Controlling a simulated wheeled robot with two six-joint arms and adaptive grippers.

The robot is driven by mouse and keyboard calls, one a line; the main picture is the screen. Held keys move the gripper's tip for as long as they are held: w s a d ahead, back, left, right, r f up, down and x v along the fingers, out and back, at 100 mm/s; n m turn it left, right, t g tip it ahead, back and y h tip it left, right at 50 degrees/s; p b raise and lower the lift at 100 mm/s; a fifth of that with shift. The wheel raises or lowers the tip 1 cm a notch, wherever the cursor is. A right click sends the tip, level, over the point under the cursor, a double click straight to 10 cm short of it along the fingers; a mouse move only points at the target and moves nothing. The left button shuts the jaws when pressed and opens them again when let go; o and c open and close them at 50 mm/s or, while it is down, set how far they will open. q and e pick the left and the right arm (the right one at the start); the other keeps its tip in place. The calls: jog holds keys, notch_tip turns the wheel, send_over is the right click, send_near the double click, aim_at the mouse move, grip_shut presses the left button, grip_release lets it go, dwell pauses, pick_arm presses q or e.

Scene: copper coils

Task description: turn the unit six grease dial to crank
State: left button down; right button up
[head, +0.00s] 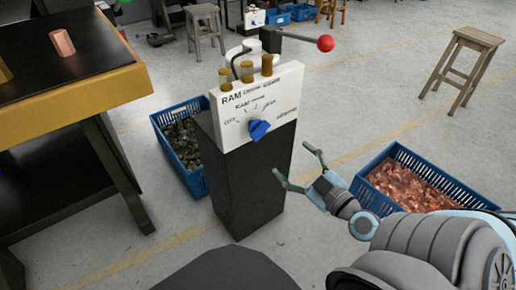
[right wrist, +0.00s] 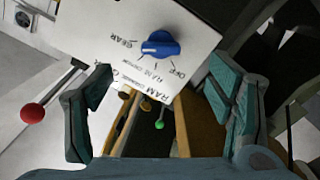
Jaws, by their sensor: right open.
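The blue grease dial (head: 259,129) sits on the front of a white panel (head: 285,82) with printed labels around it. The panel tops a black pedestal (head: 250,190). In the right wrist view the dial (right wrist: 160,44) shows ahead, beyond the fingertips; OFF and GEAR are legible near it, and I cannot tell for sure which label it points at. My right gripper (head: 297,163) is open and empty, right of and below the dial, apart from it. Its two fingers (right wrist: 160,78) also show spread in the right wrist view. My left gripper is out of view.
A lever with a red ball (head: 325,43) and several amber cups (head: 247,71) stand above the panel. Blue crates, one with copper scrap (head: 408,186), flank the pedestal. A yellow-edged table (head: 90,85) is at left, a wooden stool (head: 466,60) at right.

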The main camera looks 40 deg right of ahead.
aim_at(264, 132)
jog(key=w, duration=0.2)
jog(key=w+b, duration=0.1)
jog(key=w, duration=0.2)
jog(key=w+r+b, duration=0.1)
jog(key=w, duration=0.1)
jog(key=shift+w+a, duration=0.2)
jog(key=shift+y, duration=0.3)
jog(key=w, duration=0.4)
jog(key=shift+w+r, duration=0.1)
jog(key=shift+r, duration=0.1)
jog(key=shift+w+p, duration=0.8)
jog(key=shift+w, duration=0.15)
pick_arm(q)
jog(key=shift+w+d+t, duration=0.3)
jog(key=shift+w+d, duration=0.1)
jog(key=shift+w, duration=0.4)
pick_arm(e)
jog(key=shift+w+f, duration=0.1)
jog(key=shift+w, duration=0.25)
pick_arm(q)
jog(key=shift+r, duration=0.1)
pick_arm(e)
jog(key=c, duration=1.2)
